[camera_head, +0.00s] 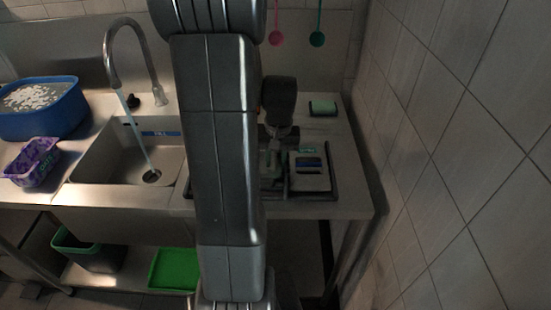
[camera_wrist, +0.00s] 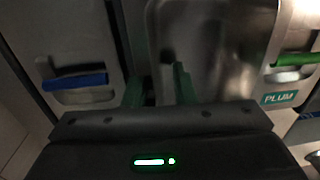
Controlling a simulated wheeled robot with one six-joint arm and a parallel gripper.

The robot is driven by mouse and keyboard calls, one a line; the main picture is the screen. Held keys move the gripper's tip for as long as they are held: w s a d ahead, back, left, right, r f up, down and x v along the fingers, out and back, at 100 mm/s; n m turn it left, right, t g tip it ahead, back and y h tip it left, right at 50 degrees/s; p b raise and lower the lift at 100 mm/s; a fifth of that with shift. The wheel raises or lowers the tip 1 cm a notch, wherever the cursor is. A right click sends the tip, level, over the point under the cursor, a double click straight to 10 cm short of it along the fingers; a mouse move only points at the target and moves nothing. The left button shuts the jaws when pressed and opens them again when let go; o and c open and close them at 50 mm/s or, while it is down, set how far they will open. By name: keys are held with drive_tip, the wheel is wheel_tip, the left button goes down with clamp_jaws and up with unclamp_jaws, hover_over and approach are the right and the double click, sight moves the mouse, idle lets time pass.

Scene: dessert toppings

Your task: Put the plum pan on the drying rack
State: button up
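In the wrist view a shiny metal pan (camera_wrist: 228,45) fills the upper middle. A green handle (camera_wrist: 296,60) and a teal label reading PLUM (camera_wrist: 279,98) are at its right side. My gripper (camera_wrist: 158,88) has its two fingers apart. One finger is over the pan's inside and the other is beside its left edge; contact cannot be told. In the head view my arm hides much of the counter, and the fingertips are not clear. Flat metal pieces (camera_head: 309,178) lie in a dark frame right of my arm. I cannot tell which item is the drying rack.
A blue-handled grey piece (camera_wrist: 80,88) lies left of the fingers. In the head view are a sink (camera_head: 105,160) with running water, a blue tub (camera_head: 50,112), a purple basket (camera_head: 34,163) and a green item (camera_head: 322,107). A tiled wall (camera_head: 445,130) closes the right side.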

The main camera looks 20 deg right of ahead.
drive_tip(key=shift+d, duration=0.1)
drive_tip(key=shift+r, duration=0.35)
wheel_tip(320, 180, up, 13)
drive_tip(key=shift+d, duration=0.35)
drive_tip(key=shift+s, duration=0.1)
drive_tip(key=f, duration=1.3)
drive_tip(key=shift+a, duration=0.3)
drive_tip(key=shift+f, duration=0.15)
drive_tip(key=shift+s+a+f, duration=0.1)
